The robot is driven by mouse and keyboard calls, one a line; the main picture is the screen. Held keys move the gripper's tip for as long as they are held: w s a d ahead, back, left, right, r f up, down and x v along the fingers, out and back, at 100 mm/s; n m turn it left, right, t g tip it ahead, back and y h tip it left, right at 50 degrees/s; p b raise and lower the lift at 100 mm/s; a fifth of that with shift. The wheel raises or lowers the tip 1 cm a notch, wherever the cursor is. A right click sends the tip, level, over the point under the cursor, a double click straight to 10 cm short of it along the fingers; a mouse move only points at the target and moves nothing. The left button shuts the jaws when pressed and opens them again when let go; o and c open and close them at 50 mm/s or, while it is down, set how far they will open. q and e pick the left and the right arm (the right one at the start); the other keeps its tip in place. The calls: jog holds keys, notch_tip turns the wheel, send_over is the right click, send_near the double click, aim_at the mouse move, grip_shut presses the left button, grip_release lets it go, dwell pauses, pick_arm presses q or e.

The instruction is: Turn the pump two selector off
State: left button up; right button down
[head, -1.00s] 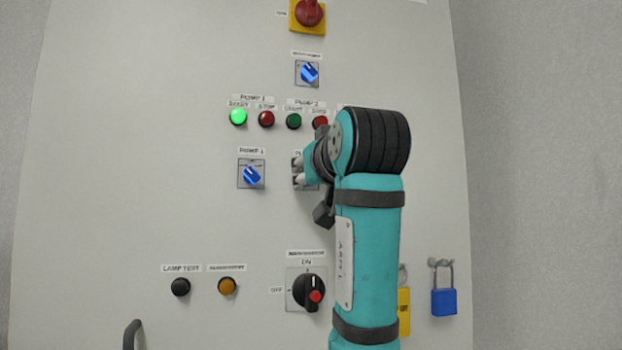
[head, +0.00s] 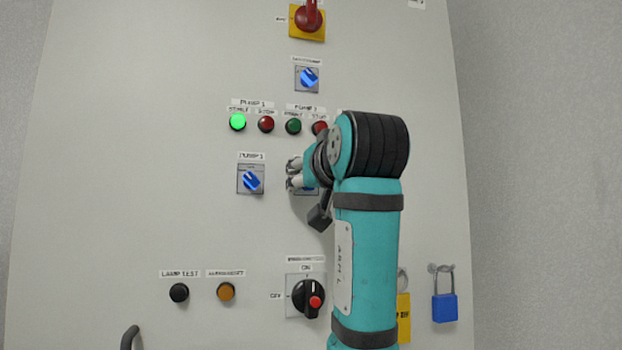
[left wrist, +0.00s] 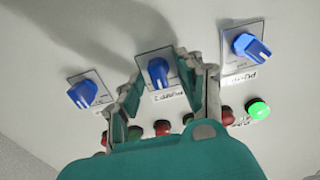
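The pump two selector (head: 309,188) is a blue knob on a square plate, mostly hidden behind my left gripper in the head view. In the left wrist view the blue knob of the pump two selector (left wrist: 158,72) shows fully, above its label. My left gripper (head: 293,174) is in front of that plate. Its two fingers are spread in the left wrist view (left wrist: 168,78), with the knob showing between and just beyond the tips. I see no grip on the knob. My right gripper is not in view.
The pump one selector (head: 251,180) is beside it, below the lit green lamp (head: 237,122). Another blue selector (left wrist: 83,93) is on the other side. A black rotary switch (head: 308,298) and blue padlock (head: 445,307) are lower. The panel's left side is mostly clear.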

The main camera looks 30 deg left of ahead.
pick_arm(q)
jog(key=v, duration=1.2)
